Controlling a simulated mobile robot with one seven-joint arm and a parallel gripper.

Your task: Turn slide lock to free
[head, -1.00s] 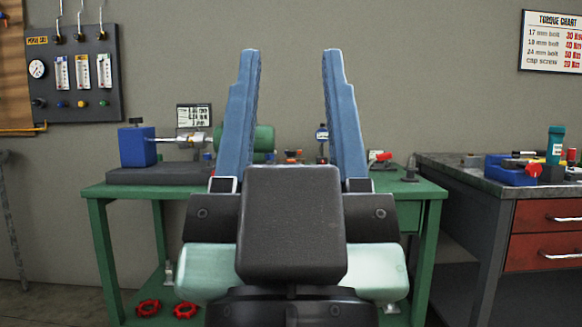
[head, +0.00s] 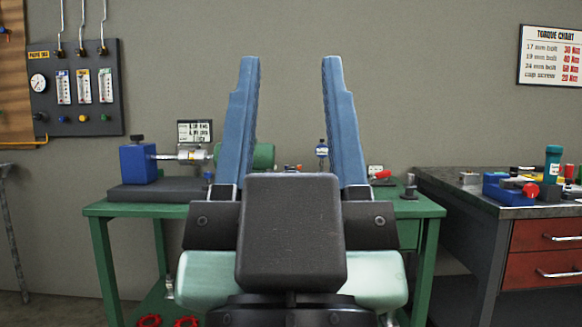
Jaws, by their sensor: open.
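My gripper (head: 291,58) is open and empty, pointing up and away in the middle of the head view, with its two blue fingers well apart. Behind it, a green workbench (head: 98,211) carries a blue block (head: 137,165) with a small black knob (head: 137,139) on top. A metal shaft (head: 190,154) runs from the block toward a green cylinder (head: 263,156), partly hidden by the left finger. I cannot tell which part is the slide lock. My gripper appears in front of the bench, apart from everything on it.
A dark cabinet (head: 480,254) with red drawers stands at the right, with blue and red items on top. A gauge panel (head: 75,90) and a torque chart (head: 550,55) hang on the wall. Red handwheels (head: 148,321) lie low under the bench. My gripper and arm hide the bench's middle.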

